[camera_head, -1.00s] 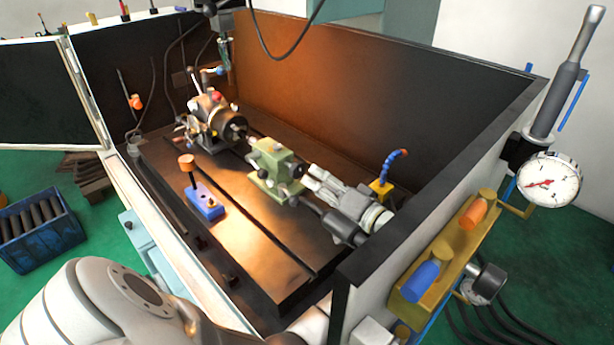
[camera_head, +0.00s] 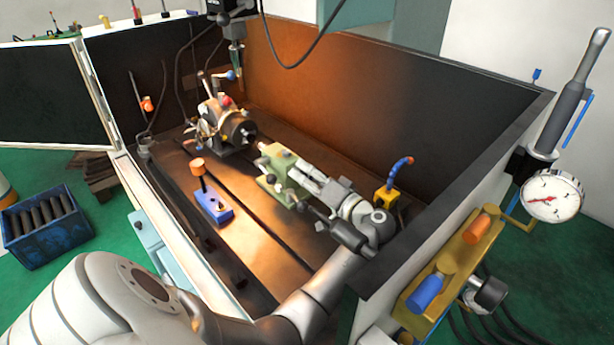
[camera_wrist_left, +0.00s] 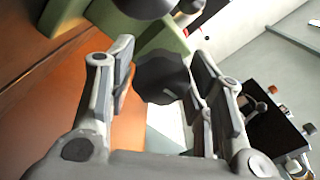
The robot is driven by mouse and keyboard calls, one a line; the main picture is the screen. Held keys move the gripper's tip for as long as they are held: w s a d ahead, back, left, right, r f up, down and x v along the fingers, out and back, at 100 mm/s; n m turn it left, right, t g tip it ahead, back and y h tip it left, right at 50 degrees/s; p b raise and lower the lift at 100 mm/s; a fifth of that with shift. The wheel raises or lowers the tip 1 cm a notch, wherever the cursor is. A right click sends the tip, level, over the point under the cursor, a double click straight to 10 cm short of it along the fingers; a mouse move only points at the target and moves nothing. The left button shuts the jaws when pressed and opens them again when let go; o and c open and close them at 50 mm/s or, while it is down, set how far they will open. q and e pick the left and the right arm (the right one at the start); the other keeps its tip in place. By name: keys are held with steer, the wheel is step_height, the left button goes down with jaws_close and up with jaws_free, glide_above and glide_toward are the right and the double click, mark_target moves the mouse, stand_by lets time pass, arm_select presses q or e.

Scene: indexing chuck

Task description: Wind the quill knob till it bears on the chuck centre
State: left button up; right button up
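The green tailstock (camera_head: 272,181) stands on the machine bed, its quill tip pointing at the dark round chuck (camera_head: 240,129) of the indexing head. A gap seems to show between tip and chuck; contact cannot be confirmed. My left gripper (camera_head: 309,177) is behind the tailstock, at the end away from the chuck. In the left wrist view the dark faceted quill knob (camera_wrist_left: 162,80) sits between the two fingers of my left gripper (camera_wrist_left: 162,68). The fingers stand apart, with a narrow gap seeming to show beside the knob. My right gripper is not in view.
A blue block with an orange-topped post (camera_head: 212,207) stands on the bed. A yellow-based blue hose (camera_head: 386,195) is right of my left gripper. The dark enclosure wall (camera_head: 450,220) runs close to my left arm. A dial gauge (camera_head: 552,196) is outside.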

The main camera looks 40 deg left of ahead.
arm_select(q)
steer(key=c, duration=0.5)
steer(key=shift+m, duration=1.1)
steer(key=shift+c, duration=0.3)
steer(key=shift+r, duration=0.1)
steer(key=o, duration=1)
steer(key=shift+o, duration=0.2)
steer(key=d, duration=0.7)
steer(key=shift+s+d, duration=0.25)
steer(key=shift+s, duration=0.05)
